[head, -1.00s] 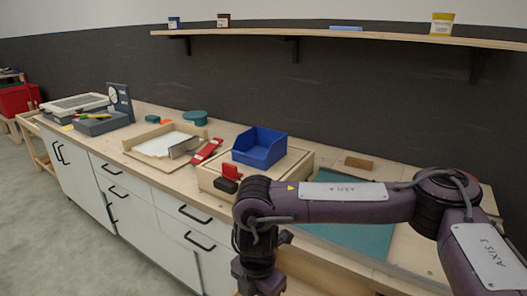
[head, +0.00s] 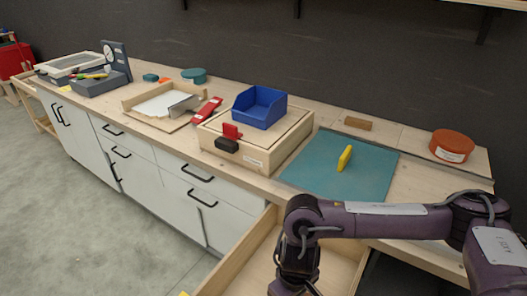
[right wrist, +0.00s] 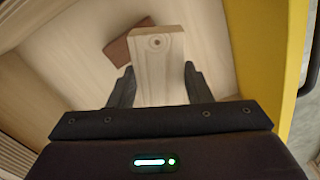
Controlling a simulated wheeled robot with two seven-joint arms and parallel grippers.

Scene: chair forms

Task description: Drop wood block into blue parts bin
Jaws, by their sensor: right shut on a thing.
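The blue parts bin (head: 262,107) stands open and upright on a low wooden box on the counter; its inside looks empty from here. My right gripper (head: 294,284) hangs at the bottom of the head view, over an open wooden drawer, in front of and below the bin. Its fingertips are cut off or hidden there. In the right wrist view my right gripper (right wrist: 157,84) is shut on the pale wood block (right wrist: 157,62), which sticks out beyond the fingers. The block cannot be made out in the head view. My left gripper is not in view.
The open drawer (head: 240,262) juts out below the counter, and a brown piece (right wrist: 122,47) lies inside it. The wooden box (head: 262,150) has a red-and-black clamp at its front. A rust-coloured round tin (head: 452,146) stands at right.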

